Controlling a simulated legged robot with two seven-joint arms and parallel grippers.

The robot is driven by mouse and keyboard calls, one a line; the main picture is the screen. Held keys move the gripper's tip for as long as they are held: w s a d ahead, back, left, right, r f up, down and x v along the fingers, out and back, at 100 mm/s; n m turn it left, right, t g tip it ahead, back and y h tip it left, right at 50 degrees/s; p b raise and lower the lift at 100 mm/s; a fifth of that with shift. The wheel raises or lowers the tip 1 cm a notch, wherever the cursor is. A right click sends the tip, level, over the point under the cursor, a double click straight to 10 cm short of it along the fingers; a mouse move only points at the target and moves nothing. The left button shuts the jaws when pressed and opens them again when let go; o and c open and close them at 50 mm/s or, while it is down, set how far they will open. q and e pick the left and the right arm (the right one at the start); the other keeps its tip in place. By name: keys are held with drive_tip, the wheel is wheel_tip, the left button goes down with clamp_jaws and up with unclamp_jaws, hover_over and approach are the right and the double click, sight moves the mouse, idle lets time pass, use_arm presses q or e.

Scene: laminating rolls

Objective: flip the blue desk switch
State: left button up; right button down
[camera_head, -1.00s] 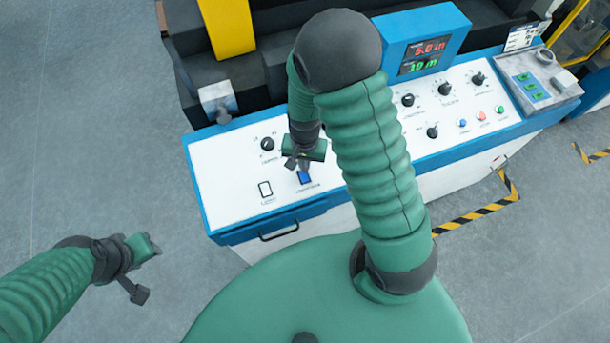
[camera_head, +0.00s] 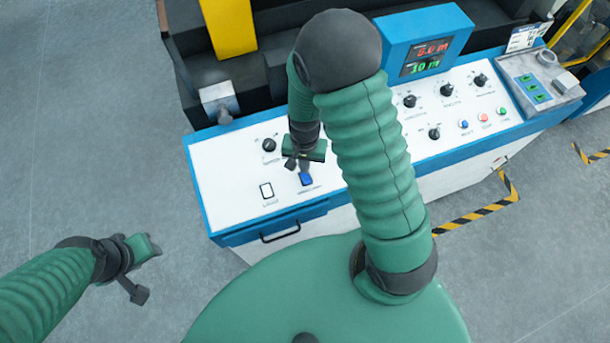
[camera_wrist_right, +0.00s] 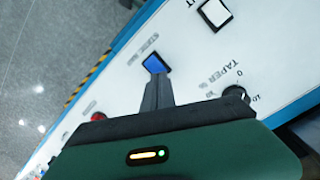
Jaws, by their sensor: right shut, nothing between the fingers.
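The blue switch (camera_head: 306,178) sits on the white panel (camera_head: 235,165) near its front edge. In the right wrist view the blue switch (camera_wrist_right: 155,64) shows just beyond the fingertips. My right gripper (camera_head: 298,164) is shut and empty, pointing down at the panel. Its fingertips (camera_wrist_right: 155,78) are right at the switch's near edge in the wrist view; I cannot tell whether they touch it. My left gripper (camera_head: 150,246) hangs over the floor at the left, away from the panel; its jaw opening is not clear.
A white switch (camera_head: 266,190) lies left of the blue one, and a black knob (camera_head: 269,145) behind it. Several knobs and coloured buttons fill the right of the panel. A blue display box (camera_head: 425,45) stands at the back. A drawer handle (camera_head: 280,232) is below the front edge.

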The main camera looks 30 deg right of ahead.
drive_tip(key=shift+s+a+r, duration=0.1)
drive_tip(key=shift+a, duration=0.05)
drive_tip(key=shift+f+b, duration=0.65)
drive_tip(key=shift+f, duration=0.3)
idle(0.6)
wheel_tip(320, 180, up, 7)
drive_tip(key=p, duration=0.6)
drive_tip(key=shift+p, duration=0.3)
drive_tip(key=s+a+n+t+b, duration=0.2)
drive_tip(key=s+a+n+b, duration=0.2)
drive_tip(key=n+b, duration=0.4)
drive_tip(key=shift+a+n+t+b, duration=0.15)
drive_tip(key=shift+n+t+b, duration=0.15)
drive_tip(key=shift+b, duration=2.1)
